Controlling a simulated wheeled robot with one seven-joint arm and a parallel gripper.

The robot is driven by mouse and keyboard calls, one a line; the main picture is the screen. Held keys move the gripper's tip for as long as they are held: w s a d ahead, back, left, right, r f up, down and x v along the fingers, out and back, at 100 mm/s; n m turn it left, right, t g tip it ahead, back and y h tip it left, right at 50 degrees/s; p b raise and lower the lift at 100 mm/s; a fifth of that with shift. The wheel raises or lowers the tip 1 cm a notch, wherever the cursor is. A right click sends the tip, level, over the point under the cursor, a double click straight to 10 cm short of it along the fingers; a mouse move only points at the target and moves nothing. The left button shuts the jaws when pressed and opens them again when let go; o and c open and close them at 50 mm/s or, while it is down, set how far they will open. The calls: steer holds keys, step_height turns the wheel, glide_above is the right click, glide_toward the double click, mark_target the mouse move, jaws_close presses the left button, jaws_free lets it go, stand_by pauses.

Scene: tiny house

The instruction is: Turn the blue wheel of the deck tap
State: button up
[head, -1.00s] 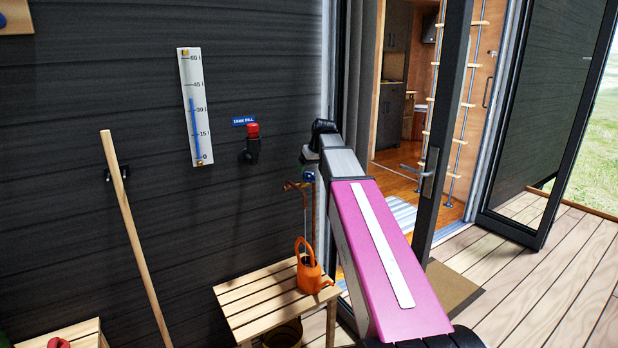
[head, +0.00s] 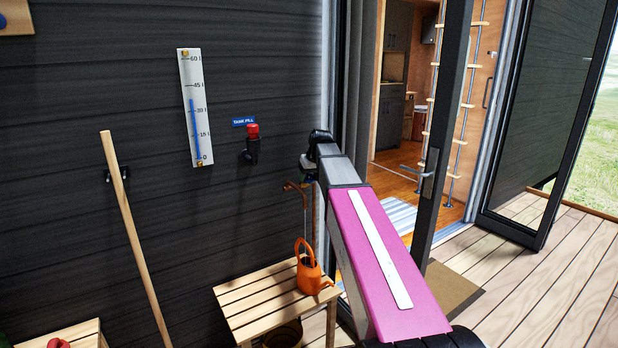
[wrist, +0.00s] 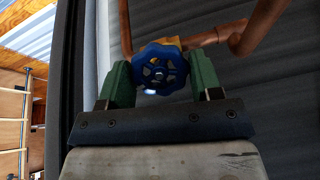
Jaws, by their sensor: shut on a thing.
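The blue wheel (wrist: 160,68) of the deck tap shows in the wrist view, in front of a brass-coloured valve body and copper pipe (wrist: 205,38). My gripper (wrist: 161,80) has its two green fingers on the left and right sides of the wheel, shut on its rim. In the head view my gripper (head: 309,166) is at the wall beside the door frame, mostly behind my arm. The copper tap pipe (head: 295,187) shows there just below it, above the bench. The blue wheel is hidden in the head view now.
An orange watering can (head: 308,272) stands on a slatted wooden bench (head: 262,305) below the tap. A red-capped tank fill (head: 252,140) and a level gauge (head: 193,110) are on the wall. A wooden pole (head: 135,240) leans left. The open glass door's frame (head: 440,130) is right of my arm.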

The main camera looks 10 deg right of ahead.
steer(key=shift+m, duration=0.3)
steer(key=shift+d+m+y, duration=0.1)
steer(key=shift+m+y, duration=0.3)
steer(key=shift+m, duration=1.1)
steer(key=o, duration=0.9)
steer(key=v, duration=1)
steer(key=shift+s+d+r, duration=0.15)
steer(key=shift+r, duration=0.2)
